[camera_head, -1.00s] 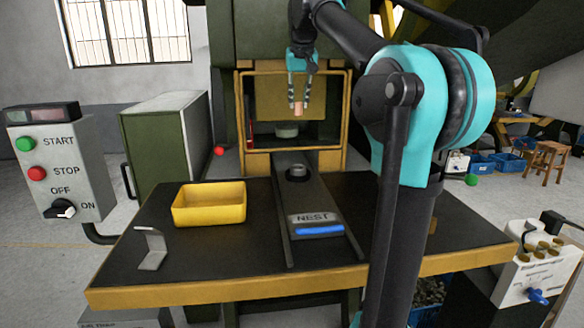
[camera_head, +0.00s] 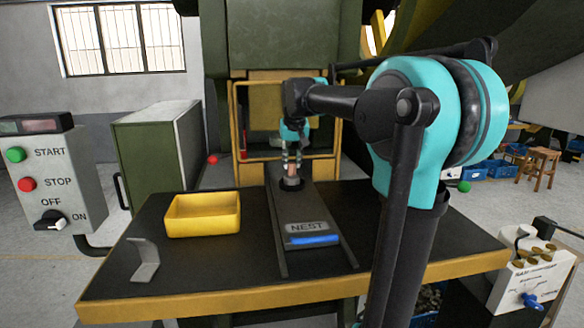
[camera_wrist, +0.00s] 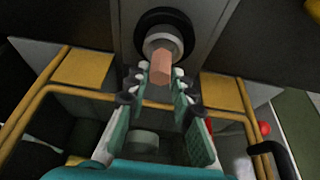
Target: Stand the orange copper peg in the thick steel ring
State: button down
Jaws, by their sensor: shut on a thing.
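The orange copper peg (camera_head: 291,170) is upright between the fingertips of my gripper (camera_head: 291,158). In the wrist view the peg (camera_wrist: 161,68) sits between the fingertips (camera_wrist: 160,80), its far end overlapping the opening of a pale grey ring (camera_wrist: 152,42) with a thick dark collar (camera_wrist: 142,28) around it. In the head view this ring (camera_head: 291,185) sits on the grey slide, directly under the peg. I cannot tell whether the peg's lower end is inside the ring or just above it.
The slide with its NEST label (camera_head: 307,227) runs from the press opening (camera_head: 310,168) to the table's front. A yellow bin (camera_head: 202,215) and a bent metal bracket (camera_head: 144,262) lie to the left. Press frame posts stand close behind my gripper.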

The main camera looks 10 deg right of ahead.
jog(key=shift+f, duration=1.05)
jog(key=shift+f, duration=0.35)
jog(key=c, duration=1.3)
grip_release()
jog(key=shift+r, duration=0.15)
jog(key=shift+r, duration=0.3)
jog(key=v, duration=1.1)
jog(key=shift+s+r, duration=0.25)
jog(key=shift+r, duration=0.1)
